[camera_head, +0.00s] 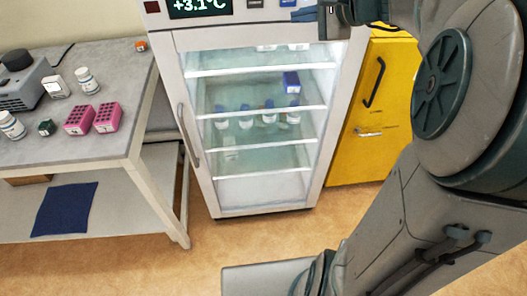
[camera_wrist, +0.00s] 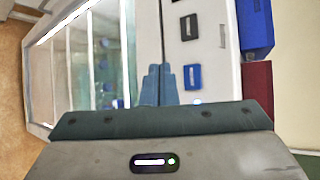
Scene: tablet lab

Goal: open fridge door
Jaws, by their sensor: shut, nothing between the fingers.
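The fridge door (camera_head: 176,60) is a white frame around a glass pane and looks shut in the head view. Its vertical grey handle (camera_head: 188,136) is on the door's left side. The door's glass also shows in the wrist view (camera_wrist: 90,60), turned sideways. My gripper (camera_wrist: 159,72) is shut and empty in the wrist view, in front of the strip between the glass and the control panel. In the head view its dark end (camera_head: 335,18) is at the top right of the fridge, well away from the handle. Whether it touches the fridge cannot be told.
A grey table (camera_head: 95,140) with pink racks (camera_head: 92,119), bottles and a device stands left of the fridge. A yellow cabinet (camera_head: 385,100) stands right of it. The fridge's control panel (camera_head: 240,10) is above the door. Floor (camera_head: 200,250) in front is clear apart from my own body.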

